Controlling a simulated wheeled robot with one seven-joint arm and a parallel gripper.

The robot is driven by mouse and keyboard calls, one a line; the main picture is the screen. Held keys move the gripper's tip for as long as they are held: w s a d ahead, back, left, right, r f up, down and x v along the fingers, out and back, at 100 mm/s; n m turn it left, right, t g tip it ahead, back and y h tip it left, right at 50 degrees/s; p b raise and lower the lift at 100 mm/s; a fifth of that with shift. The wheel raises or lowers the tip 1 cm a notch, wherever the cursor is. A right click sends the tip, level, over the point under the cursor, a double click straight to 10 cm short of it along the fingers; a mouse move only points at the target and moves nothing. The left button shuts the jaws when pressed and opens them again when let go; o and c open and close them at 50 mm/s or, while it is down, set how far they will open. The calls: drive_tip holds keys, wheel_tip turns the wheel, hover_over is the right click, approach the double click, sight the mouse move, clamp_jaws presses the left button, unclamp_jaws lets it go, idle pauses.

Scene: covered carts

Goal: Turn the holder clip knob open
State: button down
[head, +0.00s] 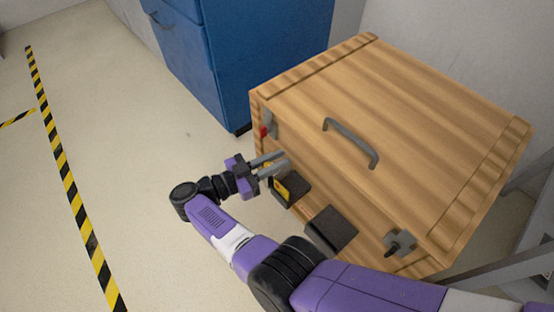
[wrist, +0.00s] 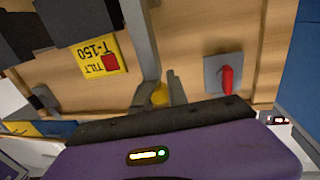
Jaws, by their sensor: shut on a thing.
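My gripper (head: 277,163) is at the front face of the wooden box, left of its middle. Its two grey fingers are shut on a small yellow piece, likely a knob, seen in the wrist view between the fingers (wrist: 160,94). What it is fixed to is mostly hidden. A red knob on a grey plate (wrist: 225,74) is on the wood beside the gripper, apart from the fingers. The head view shows this red knob (head: 264,132) near the box's left corner. A dark knob on a grey plate (head: 399,243) is at the right end.
The wooden box (head: 410,110) has a closed-looking lid with a grey handle (head: 350,143). Dark blocks (head: 331,229) stick out below my gripper, near a yellow label (wrist: 97,54). A blue cabinet (head: 250,50) stands behind. Floor at left is clear.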

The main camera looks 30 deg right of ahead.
drive_tip(key=c, duration=1.3)
unclamp_jaws()
drive_tip(key=shift+d, duration=0.1)
drive_tip(key=a+b, duration=0.2)
drive_tip(key=a, duration=0.6)
drive_tip(key=shift+b, duration=0.35)
